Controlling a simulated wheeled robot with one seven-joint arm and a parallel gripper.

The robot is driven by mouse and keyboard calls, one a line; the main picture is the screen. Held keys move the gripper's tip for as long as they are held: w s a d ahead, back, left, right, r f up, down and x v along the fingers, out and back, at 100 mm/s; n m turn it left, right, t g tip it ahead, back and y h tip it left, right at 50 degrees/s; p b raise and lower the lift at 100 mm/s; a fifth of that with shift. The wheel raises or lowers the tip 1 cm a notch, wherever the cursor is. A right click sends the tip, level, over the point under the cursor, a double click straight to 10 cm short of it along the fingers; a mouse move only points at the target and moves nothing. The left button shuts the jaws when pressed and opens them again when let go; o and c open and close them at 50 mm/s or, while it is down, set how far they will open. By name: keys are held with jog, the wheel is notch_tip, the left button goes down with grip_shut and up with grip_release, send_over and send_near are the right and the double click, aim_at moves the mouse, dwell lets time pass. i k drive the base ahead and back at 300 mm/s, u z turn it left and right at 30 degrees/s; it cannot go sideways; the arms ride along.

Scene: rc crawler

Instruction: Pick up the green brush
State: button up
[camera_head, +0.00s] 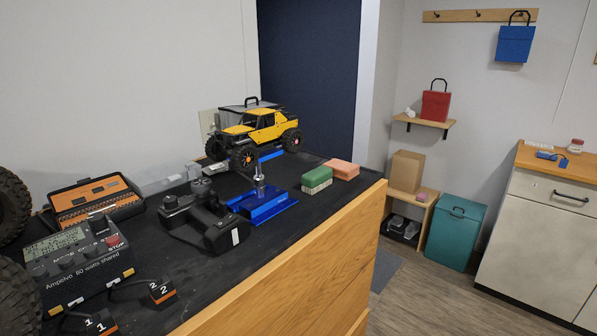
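The green brush (317,178) lies on the black top of the workbench (285,250), near its front edge. It is a small block with a green upper part and a pale, cream lower part. An orange-pink block (342,168) sits just behind it to the right. A blue stand (265,205) with an upright metal piece is close on its left. My gripper does not show in this view.
A black drill-like tool (205,222), a charger (75,265) and an open orange-black case (95,200) fill the left of the bench. The floor (430,295) right of the bench looks free.

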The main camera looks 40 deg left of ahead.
aim_at(312, 182)
jog(key=u, duration=0.5)
jog(key=i, duration=0.85)
jog(key=u, duration=0.55)
